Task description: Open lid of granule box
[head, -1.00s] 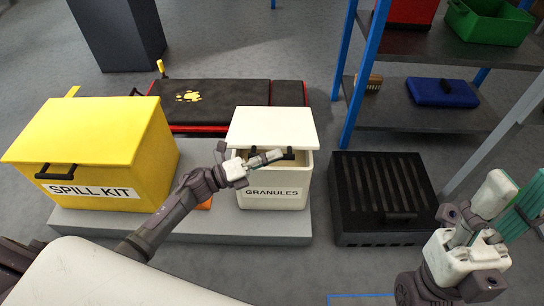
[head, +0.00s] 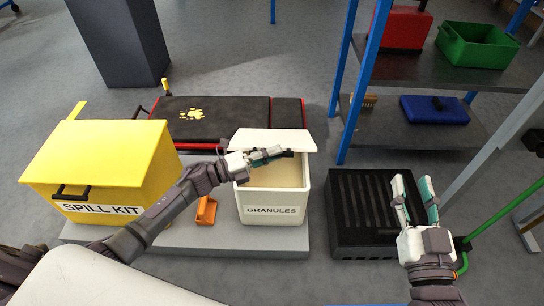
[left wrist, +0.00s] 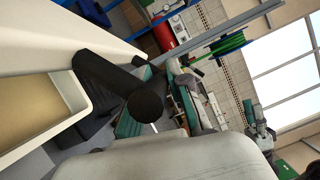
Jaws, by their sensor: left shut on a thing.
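The white granule box (head: 271,211), labelled GRANULES, stands on a grey platform. Its white lid (head: 273,139) is raised and tilted up toward the back, and beige granules (head: 278,175) show inside. My left gripper (head: 272,155) is at the lid's front edge, shut on the lid's dark handle (head: 288,153). In the left wrist view the black handle (left wrist: 125,88) is large and close, with the open box (left wrist: 38,115) at the left. My right gripper (head: 418,200) is empty with its fingers apart, in front of the black slatted crate.
The yellow spill kit (head: 100,165) stands left of the box, with an orange scoop (head: 205,211) between them. A black slatted crate (head: 350,205) is at the right. Behind lies a black and red case (head: 225,122). A blue-framed shelf (head: 410,65) rises at the back right.

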